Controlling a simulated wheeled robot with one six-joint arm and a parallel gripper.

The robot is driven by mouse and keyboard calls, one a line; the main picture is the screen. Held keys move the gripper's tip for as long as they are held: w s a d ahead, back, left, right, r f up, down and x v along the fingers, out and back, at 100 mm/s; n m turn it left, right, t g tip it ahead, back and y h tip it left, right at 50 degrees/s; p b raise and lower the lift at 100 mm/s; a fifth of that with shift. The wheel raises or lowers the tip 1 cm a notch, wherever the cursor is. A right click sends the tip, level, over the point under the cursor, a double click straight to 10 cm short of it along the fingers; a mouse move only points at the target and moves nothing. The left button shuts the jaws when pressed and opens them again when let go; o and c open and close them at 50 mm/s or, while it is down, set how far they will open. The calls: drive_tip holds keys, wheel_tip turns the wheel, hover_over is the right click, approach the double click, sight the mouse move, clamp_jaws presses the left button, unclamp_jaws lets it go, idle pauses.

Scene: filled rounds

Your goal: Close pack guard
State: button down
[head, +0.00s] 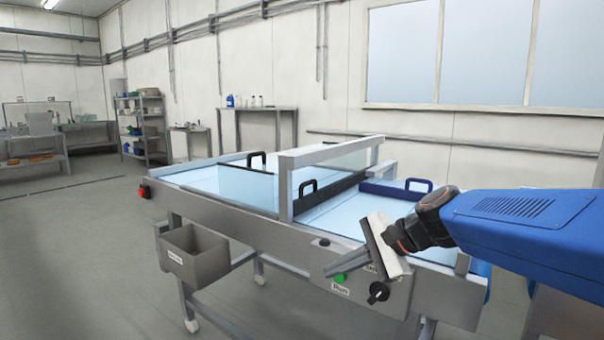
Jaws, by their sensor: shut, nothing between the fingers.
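A long steel machine (215,205) with a pale blue bed carries clear guard panels. One clear panel (247,188) stands upright at the left of the steel cross frame (285,185). A black handle (257,158) shows behind it, and a second black handle (308,186) sits on a dark bar right of the frame post. I cannot tell which of these is the pack guard. My gripper (350,265) is shut and empty, in front of the machine's front panel, and hides part of it.
The front panel has a green button (339,279), a black knob (378,292) and a dark button (323,242). A grey bin (195,256) hangs on the front, and a red button (145,192) is at the left corner. The floor at left is clear.

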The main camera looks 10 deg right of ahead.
sight(302, 184)
drive_tip(key=w+r+m+t+y, duration=0.1)
drive_tip(key=w+r+m, duration=0.1)
drive_tip(key=w, duration=0.2)
drive_tip(key=w+d+r+m+t+y, duration=0.1)
drive_tip(key=w+r+m, duration=0.1)
drive_tip(key=w+r, duration=0.1)
drive_tip(key=w+r+m+t+y, duration=0.1)
drive_tip(key=w+r+m, duration=0.1)
drive_tip(key=w, duration=0.3)
drive_tip(key=shift+d+r+m, duration=0.35)
drive_tip(key=shift+r+m, duration=0.05)
drive_tip(key=w+d+r+m+t+y, duration=0.1)
drive_tip(key=w+d+r+m+t, duration=0.4)
drive_tip(key=w, duration=0.5)
drive_tip(key=shift+m+g, duration=0.5)
drive_tip(key=shift+m, duration=0.2)
drive_tip(key=x, duration=0.4)
drive_tip(key=r+x, duration=0.1)
drive_tip(key=x, duration=0.8)
drive_tip(key=shift+w+a+r, duration=0.1)
drive_tip(key=shift+a+r, duration=0.05)
drive_tip(key=x, duration=0.4)
drive_tip(key=shift+w+a, duration=0.2)
